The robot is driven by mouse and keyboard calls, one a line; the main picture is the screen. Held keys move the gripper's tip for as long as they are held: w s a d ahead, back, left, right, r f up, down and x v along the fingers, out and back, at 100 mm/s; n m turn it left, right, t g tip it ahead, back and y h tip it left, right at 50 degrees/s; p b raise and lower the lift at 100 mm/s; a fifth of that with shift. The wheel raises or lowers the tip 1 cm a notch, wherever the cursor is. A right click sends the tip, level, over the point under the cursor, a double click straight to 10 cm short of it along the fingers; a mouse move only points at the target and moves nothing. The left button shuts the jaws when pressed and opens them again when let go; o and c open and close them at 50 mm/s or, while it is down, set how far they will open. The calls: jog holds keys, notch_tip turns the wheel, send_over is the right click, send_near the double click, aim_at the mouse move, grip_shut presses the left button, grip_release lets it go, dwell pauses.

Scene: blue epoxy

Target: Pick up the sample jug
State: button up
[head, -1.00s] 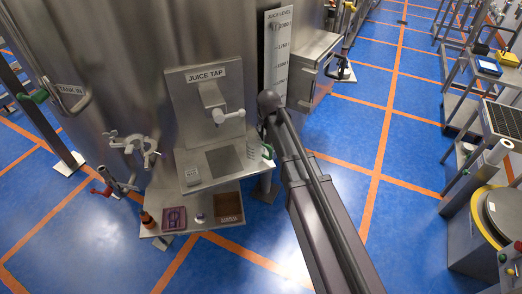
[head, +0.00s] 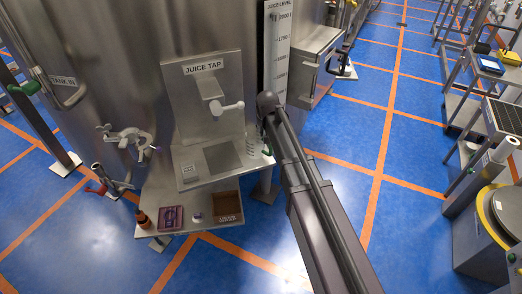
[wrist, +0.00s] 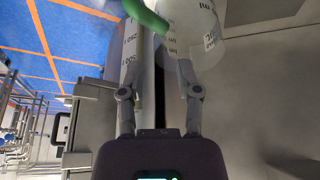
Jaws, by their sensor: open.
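The sample jug is a clear cylinder with dark scale marks and a green handle. In the head view the jug (head: 250,146) stands at the right end of the steel shelf under the juice tap (head: 212,90); its green handle shows at its right. In the wrist view the jug (wrist: 208,32) is at the top, beyond my gripper's fingertips, with the green handle (wrist: 146,13) to its left. My gripper (wrist: 157,62) is open and empty, its right fingertip overlapping the jug's lower edge in the picture; I cannot tell whether they touch. The head view does not show my gripper clearly.
A lower shelf holds a brown bottle (head: 143,220), a purple tray (head: 171,218) and a brown box (head: 228,207). The steel tank (head: 130,70) with its white level gauge (head: 276,50) stands close behind.

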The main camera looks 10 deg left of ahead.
aim_at(260, 145)
jog(key=shift+b+x, duration=0.85)
jog(key=shift+x, duration=0.45)
jog(key=shift+d+b+x, duration=0.2)
jog(key=shift+b+x, duration=2.25)
jog(key=shift+x, duration=0.1)
grip_shut()
